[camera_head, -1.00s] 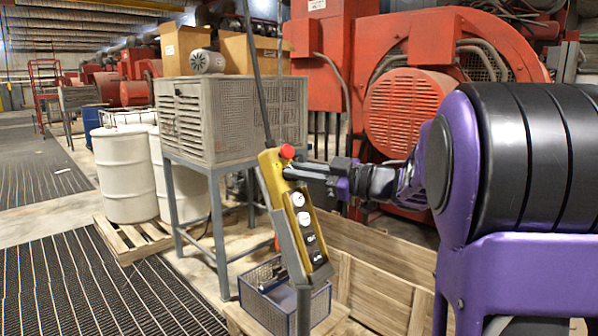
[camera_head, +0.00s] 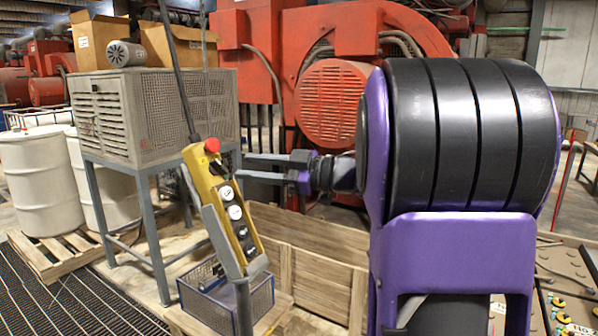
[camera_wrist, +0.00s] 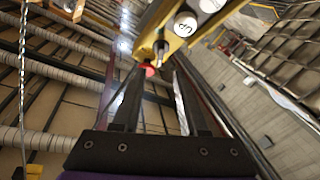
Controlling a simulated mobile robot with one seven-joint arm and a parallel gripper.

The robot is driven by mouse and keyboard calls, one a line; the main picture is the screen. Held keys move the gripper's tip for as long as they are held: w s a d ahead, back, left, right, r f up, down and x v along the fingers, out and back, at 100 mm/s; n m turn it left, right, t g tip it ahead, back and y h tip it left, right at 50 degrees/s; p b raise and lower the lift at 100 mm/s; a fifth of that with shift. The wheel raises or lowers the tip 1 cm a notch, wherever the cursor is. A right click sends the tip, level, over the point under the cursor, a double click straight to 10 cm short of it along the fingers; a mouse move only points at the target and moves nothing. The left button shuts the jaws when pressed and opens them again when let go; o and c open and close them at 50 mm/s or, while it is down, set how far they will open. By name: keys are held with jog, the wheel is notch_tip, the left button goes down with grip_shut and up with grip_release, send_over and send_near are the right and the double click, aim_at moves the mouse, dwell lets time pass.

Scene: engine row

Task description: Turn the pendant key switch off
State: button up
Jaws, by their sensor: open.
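The yellow pendant (camera_head: 203,182) leans on a grey post left of centre in the head view, with a red button (camera_head: 212,145) on top and white and dark buttons down its face. It also shows at the top of the wrist view (camera_wrist: 178,27). A small dark part (camera_wrist: 160,50) sticks out beside the red button there; it may be the key switch, but its setting is too small to tell. My gripper (camera_head: 243,166) is open and empty, just right of the pendant's upper end. In the wrist view, its fingers (camera_wrist: 158,85) point towards that end.
A blue wire basket (camera_head: 228,300) stands below the pendant, with wooden crate boards (camera_head: 318,275) to its right. A grey vented cabinet (camera_head: 150,115) on legs stands behind, left. White drums (camera_head: 40,180) stand on a pallet. A red machine (camera_head: 335,100) fills the back.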

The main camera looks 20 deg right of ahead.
jog(key=v, duration=1.1)
jog(key=shift+w+r, duration=0.1)
